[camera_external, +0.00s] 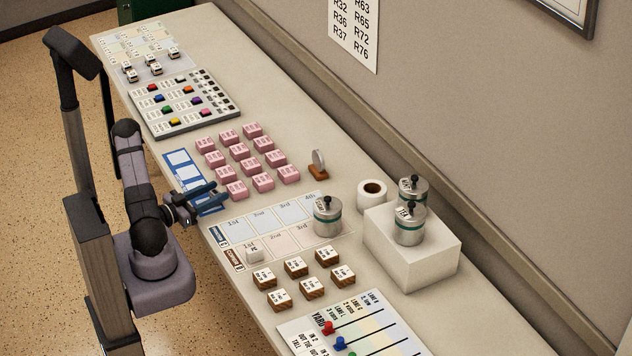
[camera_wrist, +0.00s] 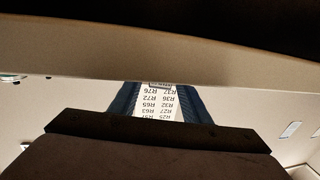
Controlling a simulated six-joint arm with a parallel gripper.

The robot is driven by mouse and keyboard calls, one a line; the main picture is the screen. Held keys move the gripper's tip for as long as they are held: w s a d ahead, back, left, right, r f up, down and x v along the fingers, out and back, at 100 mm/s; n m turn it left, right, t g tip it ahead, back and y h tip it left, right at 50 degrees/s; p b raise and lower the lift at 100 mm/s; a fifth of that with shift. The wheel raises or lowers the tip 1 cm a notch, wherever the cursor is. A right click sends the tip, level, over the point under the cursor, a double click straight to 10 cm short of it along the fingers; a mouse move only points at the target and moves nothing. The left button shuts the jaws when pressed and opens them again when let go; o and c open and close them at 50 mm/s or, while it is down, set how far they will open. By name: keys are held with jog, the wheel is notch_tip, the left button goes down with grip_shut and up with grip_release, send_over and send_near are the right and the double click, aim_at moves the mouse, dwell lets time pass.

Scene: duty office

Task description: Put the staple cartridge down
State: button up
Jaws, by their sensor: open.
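My gripper (camera_external: 217,194) is open, low over the near edge of the table, above the lower part of a blue-and-white card (camera_external: 181,162). Its blue fingers also show in the wrist view (camera_wrist: 160,103), with only the wall sign visible between them and nothing held. Several pink labelled blocks (camera_external: 239,151) stand in rows just right of the card, apart from the fingers. Their print is too small to read, so I cannot tell whether any is the staple cartridge. The part of the card under my gripper is hidden.
Wooden blocks (camera_external: 296,267), a tape roll (camera_external: 372,195), and a white box (camera_external: 432,262) with two canisters stand nearby. A button panel (camera_external: 186,122) lies behind.

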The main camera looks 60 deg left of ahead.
jog(key=shift+o, duration=0.5)
jog(key=shift+s+d+b, duration=0.15)
jog(key=shift+s+d, duration=0.05)
jog(key=shift+s, duration=0.7)
jog(key=shift+s+d+b, duration=0.15)
jog(key=shift+s, duration=0.7)
notch_tip(320, 180, up, 10)
jog(key=p, duration=1.1)
jog(key=g+p, duration=0.2)
jog(key=g, duration=0.2)
send_near(212, 193)
jog(key=shift+h, duration=0.4)
jog(key=w, duration=0.1)
jog(key=w+a, duration=0.1)
jog(key=w, duration=0.2)
jog(key=shift+a+f, duration=0.2)
jog(key=shift+a, duration=0.15)
jog(key=shift+d+f+g, duration=0.15)
jog(key=shift+f+g, duration=0.15)
jog(key=shift+d+x, duration=0.2)
jog(key=shift+x, duration=1.1)
jog(key=shift+f+p+x, duration=0.15)
jog(key=shift+p+x, duration=0.4)
jog(key=shift+x, duration=0.6)
jog(key=shift+f+p+x, duration=0.15)
jog(key=shift+p+x, duration=0.35)
jog(key=shift+x, duration=0.7)
jog(key=shift+s+a, duration=0.1)
jog(key=shift+s, duration=0.05)
